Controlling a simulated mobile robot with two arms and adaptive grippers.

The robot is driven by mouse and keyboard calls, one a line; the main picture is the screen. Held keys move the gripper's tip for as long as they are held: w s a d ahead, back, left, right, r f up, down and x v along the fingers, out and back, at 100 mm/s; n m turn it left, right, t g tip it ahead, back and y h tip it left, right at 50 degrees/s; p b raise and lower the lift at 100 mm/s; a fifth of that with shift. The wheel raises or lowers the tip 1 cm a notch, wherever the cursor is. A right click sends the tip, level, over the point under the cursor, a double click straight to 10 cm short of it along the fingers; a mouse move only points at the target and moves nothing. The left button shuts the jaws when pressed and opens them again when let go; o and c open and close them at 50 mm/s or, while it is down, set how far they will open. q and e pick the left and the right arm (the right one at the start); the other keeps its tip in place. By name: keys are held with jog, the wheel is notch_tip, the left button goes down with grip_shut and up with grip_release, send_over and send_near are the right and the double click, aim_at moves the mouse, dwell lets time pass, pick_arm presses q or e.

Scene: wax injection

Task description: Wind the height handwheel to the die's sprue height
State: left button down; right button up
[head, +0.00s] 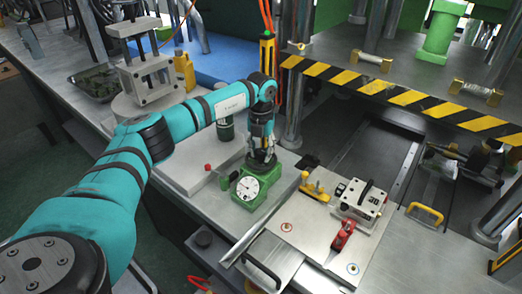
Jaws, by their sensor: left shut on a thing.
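My left gripper (262,157) points down, shut on the top of a green unit, where the height handwheel appears to be; the gripper hides most of it. The green unit's body (240,203) carries a round white dial (247,187) on its front, just below the gripper. The dial's reading is too small to tell. The die (352,208), a pale metal block with a dark handle, sits on a metal plate (311,232) to the right. My right gripper is not in view.
A yellow clamp (315,188) and a red clamp (342,236) flank the die. A press with a black-and-yellow striped edge (400,95) stands behind, at right. A metal fixture (147,75) stands at upper left.

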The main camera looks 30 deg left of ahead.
aim_at(261, 150)
pick_arm(q)
jog(key=shift+w+r, duration=0.1)
jog(key=c, duration=1)
grip_release()
jog(key=shift+o, duration=0.2)
notch_tip(261, 150, up, 12)
